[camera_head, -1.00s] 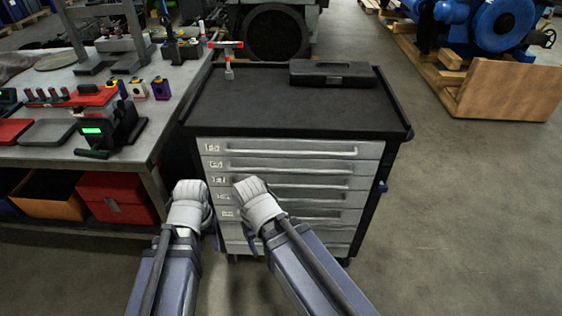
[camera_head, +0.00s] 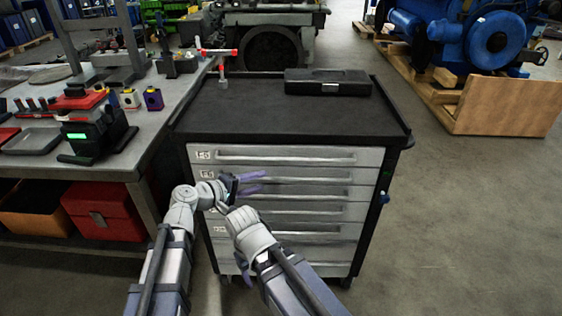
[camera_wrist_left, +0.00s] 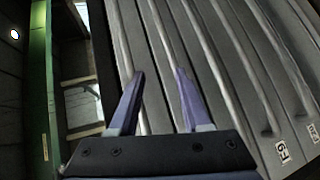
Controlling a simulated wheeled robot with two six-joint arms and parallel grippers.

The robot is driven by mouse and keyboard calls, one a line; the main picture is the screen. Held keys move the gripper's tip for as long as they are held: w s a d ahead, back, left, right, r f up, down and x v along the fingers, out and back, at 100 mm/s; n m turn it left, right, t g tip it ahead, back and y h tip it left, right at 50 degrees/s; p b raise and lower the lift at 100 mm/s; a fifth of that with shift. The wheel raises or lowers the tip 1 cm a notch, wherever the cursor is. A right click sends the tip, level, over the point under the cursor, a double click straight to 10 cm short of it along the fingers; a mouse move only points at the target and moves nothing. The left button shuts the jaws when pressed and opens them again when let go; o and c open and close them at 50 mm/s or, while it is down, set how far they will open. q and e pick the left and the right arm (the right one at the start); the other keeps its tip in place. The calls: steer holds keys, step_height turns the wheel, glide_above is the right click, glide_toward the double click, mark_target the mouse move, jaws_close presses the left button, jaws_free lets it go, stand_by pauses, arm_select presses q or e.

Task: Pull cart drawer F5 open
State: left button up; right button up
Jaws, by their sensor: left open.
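The tool cart (camera_head: 290,110) stands ahead with a stack of grey drawers, all looking shut. Drawer F5 (camera_head: 310,175) is second from the top, its label (camera_head: 207,174) at the left and a long horizontal handle (camera_head: 320,181) across it. My left gripper (camera_head: 262,182) is open, its purple fingers pointing right in front of the left part of this handle. In the left wrist view the open fingers (camera_wrist_left: 160,74) are close to the drawer fronts, with handle bars running past them; contact cannot be told. My right gripper's fingers are mostly hidden behind its wrist, before the lower drawers.
Open floor lies to the right, with a blue machine on a pallet (camera_head: 480,50) behind.

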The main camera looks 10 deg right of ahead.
mark_target(279, 161)
arm_select(q)
steer(key=shift+n+t+h, duration=0.5)
steer(key=shift+n+h, duration=0.3)
steer(key=shift+n, duration=0.1)
steer(key=shift+w+d+r+b, duration=0.2)
steer(key=shift+w+d+r, duration=0.2)
steer(key=shift+w+d, duration=0.8)
steer(key=shift+w+d+r+b, duration=0.15)
steer(key=shift+w+d+r, duration=0.4)
steer(key=shift+d, duration=1.15)
steer(key=shift+w+d+r+b, duration=0.25)
steer(key=shift+w+d, duration=0.7)
steer(key=shift+d, duration=0.5)
steer(key=shift+c, duration=0.3)
jaws_close()
